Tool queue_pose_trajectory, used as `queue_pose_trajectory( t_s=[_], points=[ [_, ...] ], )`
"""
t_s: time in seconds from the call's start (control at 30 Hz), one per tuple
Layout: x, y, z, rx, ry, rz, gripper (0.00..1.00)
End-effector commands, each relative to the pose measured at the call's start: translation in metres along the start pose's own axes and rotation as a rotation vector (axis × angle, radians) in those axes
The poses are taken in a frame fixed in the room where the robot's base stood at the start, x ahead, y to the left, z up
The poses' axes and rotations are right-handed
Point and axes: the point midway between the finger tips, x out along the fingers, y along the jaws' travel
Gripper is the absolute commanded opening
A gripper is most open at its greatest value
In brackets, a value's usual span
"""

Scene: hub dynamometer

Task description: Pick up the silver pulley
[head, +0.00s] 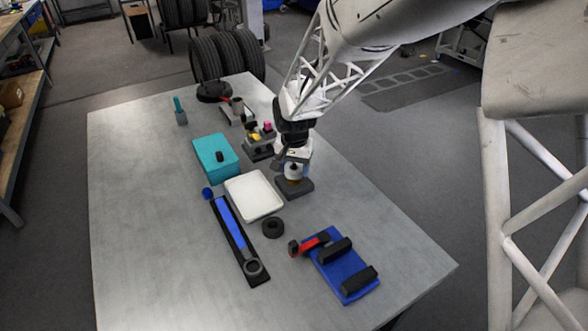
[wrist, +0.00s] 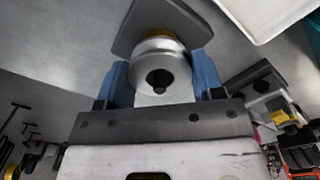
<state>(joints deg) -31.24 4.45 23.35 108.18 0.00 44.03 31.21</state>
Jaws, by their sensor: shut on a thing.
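The silver pulley (wrist: 157,68) is a shiny round piece with a brass-coloured band and a dark centre, in the middle of the wrist view. My gripper (wrist: 160,78) has its two blue fingers on either side of it and is shut on it. In the head view the pulley (head: 293,171) shows just under my gripper (head: 291,163), at the right of the table. A dark grey block (head: 295,188) is directly below it and also shows behind it in the wrist view (wrist: 155,22). I cannot tell whether the pulley touches the block.
A white tray (head: 254,195) lies close to the left of the block. A black ring (head: 273,228) and a blue fixture (head: 344,265) lie nearer the front. A teal box (head: 216,157) and a small parts stand (head: 259,146) are farther back. The table's left side is clear.

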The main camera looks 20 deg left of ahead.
Motion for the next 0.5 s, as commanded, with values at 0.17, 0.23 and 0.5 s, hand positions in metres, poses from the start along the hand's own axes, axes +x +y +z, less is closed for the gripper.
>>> queue_pose_trajectory(
  t_s=[0.17, 0.23, 0.5],
  points=[
    [-0.008, 0.000, 0.000, 0.000, 0.001, -0.001, 0.40],
    [-0.011, 0.000, 0.000, 0.000, 0.001, -0.001, 0.40],
    [-0.022, 0.000, 0.000, 0.000, 0.001, 0.000, 0.40]
  ],
)
